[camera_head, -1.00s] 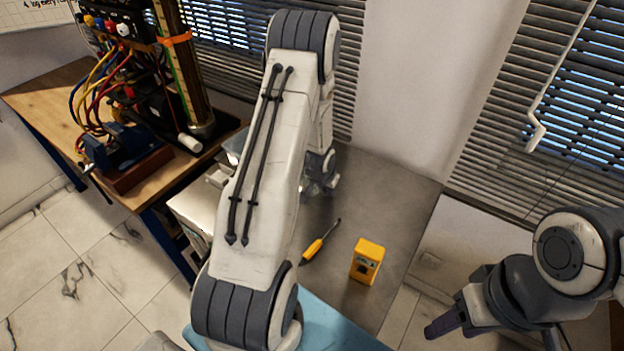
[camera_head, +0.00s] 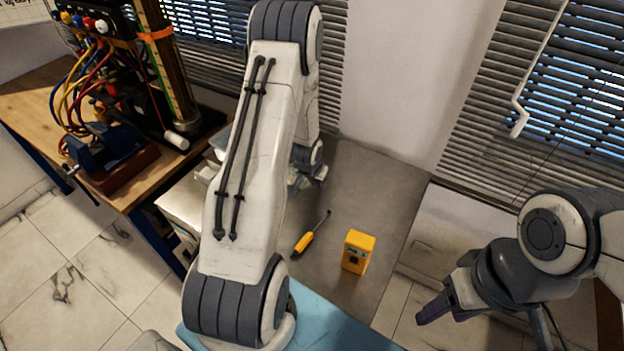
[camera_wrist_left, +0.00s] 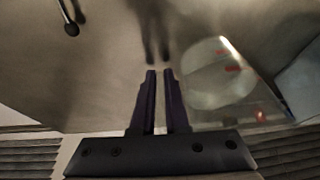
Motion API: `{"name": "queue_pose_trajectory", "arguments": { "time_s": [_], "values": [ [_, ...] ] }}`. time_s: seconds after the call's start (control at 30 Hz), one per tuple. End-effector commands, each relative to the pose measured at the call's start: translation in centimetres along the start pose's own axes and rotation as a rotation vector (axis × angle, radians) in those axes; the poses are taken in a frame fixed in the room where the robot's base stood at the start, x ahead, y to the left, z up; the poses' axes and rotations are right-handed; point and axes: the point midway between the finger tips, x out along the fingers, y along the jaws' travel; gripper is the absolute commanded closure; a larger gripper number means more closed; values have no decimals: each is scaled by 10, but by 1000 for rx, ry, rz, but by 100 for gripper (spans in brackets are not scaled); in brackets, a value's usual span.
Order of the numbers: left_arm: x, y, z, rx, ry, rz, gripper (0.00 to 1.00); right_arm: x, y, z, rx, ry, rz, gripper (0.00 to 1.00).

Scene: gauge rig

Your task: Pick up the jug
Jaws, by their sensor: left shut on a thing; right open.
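The jug (camera_wrist_left: 218,88) is clear, with red marks, and shows just right of the fingers in the left wrist view. In the head view only a small glassy part of the jug (camera_head: 294,181) shows, beside my left wrist and mostly hidden by my left arm. My left gripper (camera_wrist_left: 159,75) has its dark fingers close together and is shut on the jug; the part between them is too unclear to name. The jug stands at the grey table's surface; I cannot tell whether it is lifted. My right gripper (camera_head: 487,318) is open and empty, right of the table.
A yellow boxy device (camera_head: 358,252) and a yellow-handled screwdriver (camera_head: 308,238) lie on the grey table (camera_head: 375,190), right of my left arm. A wooden bench (camera_head: 35,105) with a wired rig and a blue vise (camera_head: 108,147) stands at left. Window blinds are behind.

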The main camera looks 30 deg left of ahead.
Motion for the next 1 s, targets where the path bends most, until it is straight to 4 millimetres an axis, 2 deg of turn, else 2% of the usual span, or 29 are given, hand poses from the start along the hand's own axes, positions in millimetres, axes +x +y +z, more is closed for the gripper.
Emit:
{"name": "queue_pose_trajectory", "arguments": {
  "time_s": [0.27, 0.57, 0.7, 1.0],
  "values": [
    [-11, -1, -6, 2, 5, 0, 100, 0, 0, 0, 0, 0, 0, 43],
    [-41, -2, -18, 3, 5, -1, 100, -6, 0, 0, 0, 0, 0, 43],
    [-53, 5, -4, 1, 5, -1, 100, 6, 0, 0, 0, 0, 0, 43],
    [-87, 17, 17, 2, 5, -1, 100, 15, 1, 1, -1, 0, 0, 43]
  ]
}}
